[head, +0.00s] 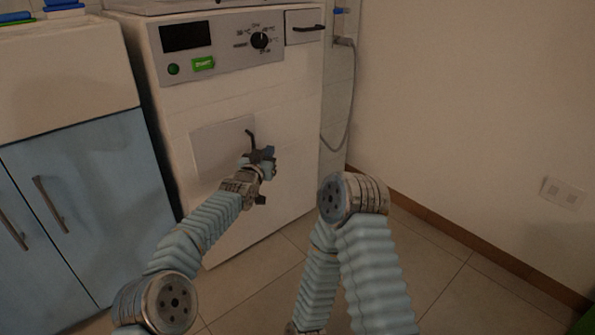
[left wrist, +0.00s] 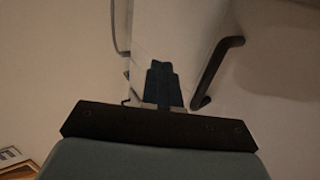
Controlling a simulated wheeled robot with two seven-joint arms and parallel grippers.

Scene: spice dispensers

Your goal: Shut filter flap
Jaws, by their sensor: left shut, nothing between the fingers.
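The filter flap (head: 212,150) is a grey square panel low on the front of a white machine. From the head view I cannot tell how far it stands from the front. Its dark bent handle (head: 249,137) is at its right side; a dark bar like it also shows in the left wrist view (left wrist: 219,69). My left gripper (head: 262,154) is shut and empty, just right of and below the handle, and hides the flap's lower right part. In the left wrist view its fingers (left wrist: 162,84) are left of the bar, with a pale surface beyond. My right gripper is out of view.
The white machine (head: 270,190) has a display, a dial (head: 260,40) and a green start button (head: 203,64) above the flap. A blue-doored cabinet (head: 95,190) stands to the left. A grey hose (head: 347,110) hangs by the right wall. Tiled floor is free at the right.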

